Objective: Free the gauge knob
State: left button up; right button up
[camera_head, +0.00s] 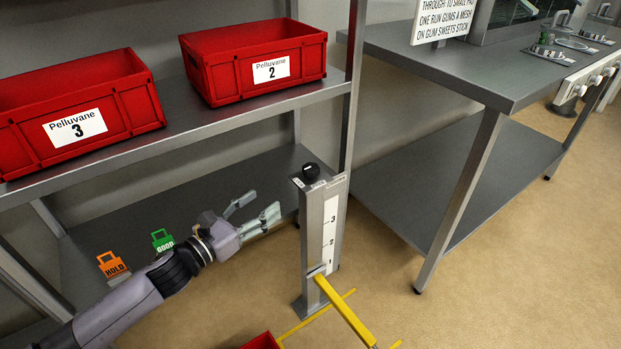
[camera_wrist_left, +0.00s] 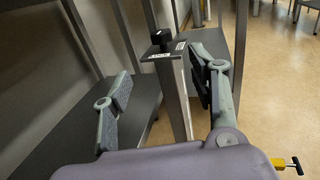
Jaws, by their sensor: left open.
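The gauge knob is a small black knob (camera_head: 311,171) on top of a grey metal gauge post (camera_head: 313,230) that stands on the floor. The post carries a white scale marked 1, 2 and 3. A yellow bar (camera_head: 345,312) reaches out from its lower part. My left gripper (camera_head: 257,211) is open and empty, to the left of the post and a little below the knob. In the left wrist view the knob (camera_wrist_left: 161,38) and the post top show beyond and between the open fingers (camera_wrist_left: 160,88). My right gripper is not in view.
A metal rack at the left holds red crates marked Pelluvane 3 (camera_head: 120,98) and Pelluvane 2 (camera_head: 300,66). Orange HOLD (camera_head: 112,264) and green GOOD (camera_head: 162,240) tags are beside my left arm. A steel table (camera_head: 455,75) stands right. Open floor lies between.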

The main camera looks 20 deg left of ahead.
aim_at(306, 172)
pick_arm(q)
jog(key=b+x, duration=0.1)
jog(key=x, duration=1.2)
jog(key=shift+r, duration=0.1)
jog(key=x, duration=0.3)
jog(key=shift+w+d, duration=0.15)
jog(key=shift+w, duration=0.05)
jog(key=shift+w+d, duration=0.2)
jog(key=shift+w, duration=0.25)
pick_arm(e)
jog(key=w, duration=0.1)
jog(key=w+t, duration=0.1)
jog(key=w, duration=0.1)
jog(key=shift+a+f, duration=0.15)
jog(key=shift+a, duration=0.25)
pick_arm(q)
jog(key=shift+c, duration=0.5)
jog(key=c, duration=1.1)
